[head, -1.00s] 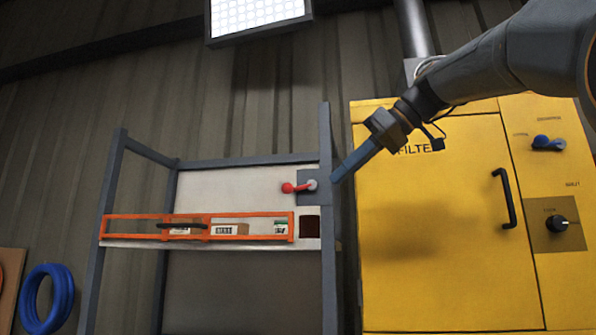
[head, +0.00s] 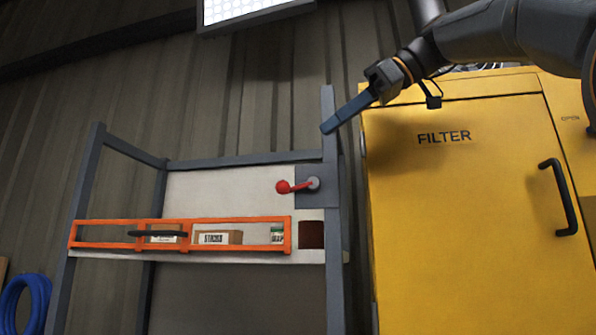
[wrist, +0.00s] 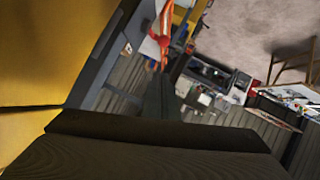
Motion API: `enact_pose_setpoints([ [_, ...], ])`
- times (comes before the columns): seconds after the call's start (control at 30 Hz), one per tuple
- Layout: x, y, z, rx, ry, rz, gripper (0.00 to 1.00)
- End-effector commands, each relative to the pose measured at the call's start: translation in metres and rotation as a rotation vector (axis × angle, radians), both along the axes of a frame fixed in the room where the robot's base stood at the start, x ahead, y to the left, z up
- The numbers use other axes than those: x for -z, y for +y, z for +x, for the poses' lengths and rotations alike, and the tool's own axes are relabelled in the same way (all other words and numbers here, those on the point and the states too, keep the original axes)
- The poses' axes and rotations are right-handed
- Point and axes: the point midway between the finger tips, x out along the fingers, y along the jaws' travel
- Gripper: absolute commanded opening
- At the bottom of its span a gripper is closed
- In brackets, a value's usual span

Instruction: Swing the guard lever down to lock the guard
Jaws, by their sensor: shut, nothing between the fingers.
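The guard lever (head: 298,186) is a short red arm with a red ball knob at its left end. It pivots on a grey plate (head: 317,192) at the rack's right post and lies about level, pointing left. The guard (head: 185,220) is an orange frame with a dark handle across the front of the rack's shelf. My gripper (head: 328,128) is shut and empty, above and slightly right of the lever, apart from it in the picture. In the wrist view the red knob (wrist: 160,40) shows beyond my fingers (wrist: 158,98).
A yellow FILTER cabinet (head: 460,210) with a black handle (head: 560,197) stands right of the rack. Boxes (head: 218,237) sit behind the guard. A dark brown block (head: 311,235) is below the lever plate. A blue coil (head: 25,300) hangs at lower left.

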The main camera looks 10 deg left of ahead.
Motion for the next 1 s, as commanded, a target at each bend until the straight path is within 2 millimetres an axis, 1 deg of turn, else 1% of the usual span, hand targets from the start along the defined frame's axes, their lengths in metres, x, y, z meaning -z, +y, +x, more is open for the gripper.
enact_pose_setpoints([
  [0.13,0.010,0.020,0.005,-0.005,0.003,-0.001,0.00],
  [0.5,0.042,0.080,0.027,-0.004,0.004,-0.002,0.00],
  [0.7,0.066,0.083,0.038,0.000,0.004,-0.001,0.00],
  [0.83,0.075,0.085,0.041,0.001,0.003,-0.001,0.00],
  [1.0,0.079,0.085,0.043,0.001,0.001,-0.001,0.00],
])
